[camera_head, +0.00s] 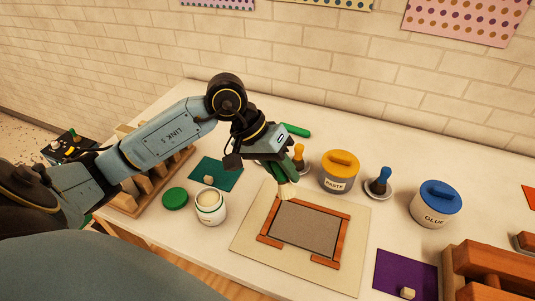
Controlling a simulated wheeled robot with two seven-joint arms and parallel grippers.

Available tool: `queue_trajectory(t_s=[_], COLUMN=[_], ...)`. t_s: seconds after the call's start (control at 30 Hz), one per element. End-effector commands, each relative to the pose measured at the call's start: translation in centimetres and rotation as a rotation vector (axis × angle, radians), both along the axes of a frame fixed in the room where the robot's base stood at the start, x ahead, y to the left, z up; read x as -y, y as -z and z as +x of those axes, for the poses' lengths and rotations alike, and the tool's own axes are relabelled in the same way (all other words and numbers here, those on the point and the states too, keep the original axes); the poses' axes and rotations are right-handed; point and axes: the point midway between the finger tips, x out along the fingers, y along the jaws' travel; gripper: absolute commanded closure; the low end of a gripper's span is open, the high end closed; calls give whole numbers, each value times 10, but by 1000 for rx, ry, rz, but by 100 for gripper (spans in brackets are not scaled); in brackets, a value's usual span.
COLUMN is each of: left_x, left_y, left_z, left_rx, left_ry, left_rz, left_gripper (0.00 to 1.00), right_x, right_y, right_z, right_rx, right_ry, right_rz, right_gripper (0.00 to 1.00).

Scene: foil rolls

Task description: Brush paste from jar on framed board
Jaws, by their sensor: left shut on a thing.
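My left gripper (276,168) is shut on a brush with a green handle (296,130) and pale bristles (287,191). The bristles point down near the upper left corner of the framed board; I cannot tell whether they touch it. The framed board (306,227) is a grey panel edged by orange-brown strips on a beige sheet (248,243). An open white jar (211,213) with cream-coloured paste stands to its left, its green lid (175,198) lying beside it. A closed jar labelled PASTE (338,173) with a yellow lid stands behind the board. My right gripper is out of view.
An orange-handled brush (299,156) and a blue-handled brush (380,181) stand in small dishes. A blue-lidded GLUE jar (435,205) stands right. A green mat (229,174), a purple mat (393,272) and wooden racks (495,268) flank the board. A brick wall (330,60) rises behind.

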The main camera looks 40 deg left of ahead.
Motion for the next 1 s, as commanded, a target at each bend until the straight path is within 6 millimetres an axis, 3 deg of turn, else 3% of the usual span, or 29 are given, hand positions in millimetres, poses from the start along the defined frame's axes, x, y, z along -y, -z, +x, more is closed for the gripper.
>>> queue_trajectory(t_s=[0.1,0.3,0.8,1.0], left_x=[-11,-19,-19,-20], left_y=[-9,-11,34,38], left_z=[-10,-16,-15,-15], left_rx=[1,9,9,10], left_ry=[-24,-39,-39,-39], left_rz=[-36,-57,-58,-56], left_gripper=[91,91,91,91], right_x=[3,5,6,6], right_y=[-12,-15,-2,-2], right_z=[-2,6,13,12], right_rx=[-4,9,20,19], right_ry=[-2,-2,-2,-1], right_rz=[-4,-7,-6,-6], right_gripper=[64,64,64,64])
